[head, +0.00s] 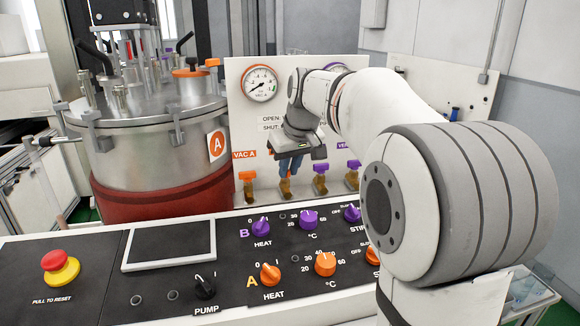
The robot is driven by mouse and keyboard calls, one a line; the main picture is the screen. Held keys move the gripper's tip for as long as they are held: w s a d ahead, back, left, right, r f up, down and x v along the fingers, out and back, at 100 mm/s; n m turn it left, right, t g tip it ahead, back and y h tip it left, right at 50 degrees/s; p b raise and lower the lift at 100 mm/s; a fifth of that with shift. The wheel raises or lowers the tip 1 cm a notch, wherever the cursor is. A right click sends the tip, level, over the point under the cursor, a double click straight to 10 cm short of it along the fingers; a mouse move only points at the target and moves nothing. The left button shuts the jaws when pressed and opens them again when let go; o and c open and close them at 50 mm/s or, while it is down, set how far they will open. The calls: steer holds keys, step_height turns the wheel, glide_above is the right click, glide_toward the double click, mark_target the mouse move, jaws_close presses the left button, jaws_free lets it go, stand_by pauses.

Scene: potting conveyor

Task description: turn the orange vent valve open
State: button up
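My gripper (289,172) points down in front of the white valve panel (240,110), its bluish fingers just above a brass valve body (286,190). To the left, an orange-handled valve (247,178) sits under the label "VAC A". The label above my gripper's valve is covered.
Purple-handled valves (320,170) stand close on the right. A round gauge (260,83) is above. A steel vessel (150,140) marked A stands left. The control console (105,290) with knobs and a red stop button (57,261) lies in front.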

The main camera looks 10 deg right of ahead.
jaws_close()
steer(key=shift+a+m+h+p, duration=0.15)
steer(key=shift+m+h, duration=0.15)
steer(key=shift+m, duration=0.45)
steer(key=shift+a+m+h+p, duration=0.15)
steer(key=shift+m+h, duration=0.15)
steer(key=shift+m, duration=0.45)
steer(key=shift+o, duration=2)
jaws_free()
steer(key=shift+s, duration=0.1)
steer(key=v, duration=0.7)
steer(key=shift+s+r, duration=0.25)
steer(key=shift+r, duration=0.1)
